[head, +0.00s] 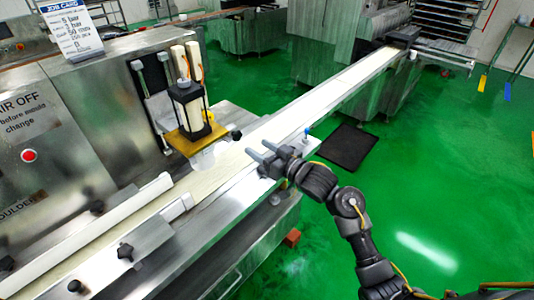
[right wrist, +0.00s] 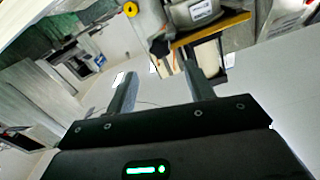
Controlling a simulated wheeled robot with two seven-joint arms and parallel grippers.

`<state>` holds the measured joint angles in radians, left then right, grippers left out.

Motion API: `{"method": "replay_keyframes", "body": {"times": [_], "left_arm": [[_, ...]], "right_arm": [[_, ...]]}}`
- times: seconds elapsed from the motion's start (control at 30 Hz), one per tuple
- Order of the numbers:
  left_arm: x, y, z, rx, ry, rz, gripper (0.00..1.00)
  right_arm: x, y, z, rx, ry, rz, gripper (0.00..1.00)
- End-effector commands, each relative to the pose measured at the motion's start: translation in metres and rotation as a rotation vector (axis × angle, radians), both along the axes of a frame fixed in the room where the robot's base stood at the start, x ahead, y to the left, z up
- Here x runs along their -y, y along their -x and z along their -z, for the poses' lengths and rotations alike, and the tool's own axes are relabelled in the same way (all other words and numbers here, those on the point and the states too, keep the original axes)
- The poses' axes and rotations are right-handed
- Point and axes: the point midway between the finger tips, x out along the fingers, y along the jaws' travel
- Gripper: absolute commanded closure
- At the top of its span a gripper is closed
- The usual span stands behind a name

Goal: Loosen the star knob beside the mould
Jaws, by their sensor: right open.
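The mould unit (head: 188,105) is a black-framed block with a pale front on a yellow plate (head: 187,138), above the white conveyor belt. A small dark knob (head: 236,135) sticks out to the right of the plate, and its star shape is too small to make out. My right gripper (head: 259,148) is open and empty over the belt, right of and nearer than this knob, apart from it. In the right wrist view, the open fingers (right wrist: 155,65) point toward the mould unit (right wrist: 195,14), and a dark knob-like part (right wrist: 159,47) shows near its lower left. My left gripper is out of view.
Two dark star knobs (head: 125,252) (head: 76,286) sit on the near rail at lower left. The steel cabinet (head: 105,100) with a red button (head: 29,156) stands left. The belt (head: 330,90) runs to the back right.

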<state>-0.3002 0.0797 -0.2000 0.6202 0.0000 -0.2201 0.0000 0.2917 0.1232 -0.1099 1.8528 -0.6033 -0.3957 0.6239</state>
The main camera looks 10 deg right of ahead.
Motion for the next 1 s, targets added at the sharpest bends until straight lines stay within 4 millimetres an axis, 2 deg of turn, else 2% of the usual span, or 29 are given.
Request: {"method": "replay_keyframes", "body": {"times": [0.2,0.53,0.63,0.67,0.77,0.9,1.0], "left_arm": [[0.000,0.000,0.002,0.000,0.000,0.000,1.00],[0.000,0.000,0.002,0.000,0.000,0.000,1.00],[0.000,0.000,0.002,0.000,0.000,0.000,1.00],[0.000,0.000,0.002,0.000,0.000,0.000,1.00],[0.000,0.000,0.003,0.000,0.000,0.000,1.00],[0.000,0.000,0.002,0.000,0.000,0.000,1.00],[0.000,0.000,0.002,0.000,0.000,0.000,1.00]], "right_arm": [[0.014,0.017,0.000,0.000,0.000,0.002,0.47],[0.015,0.019,0.000,-0.001,-0.001,0.001,0.47],[0.017,0.023,0.008,-0.017,0.014,0.020,0.47],[0.019,0.026,0.014,-0.029,0.026,0.033,0.47],[0.033,0.046,0.049,-0.109,0.100,0.116,0.47],[0.062,0.097,0.109,-0.286,0.251,0.248,0.47],[0.081,0.138,0.143,-0.418,0.346,0.307,0.47]]}}
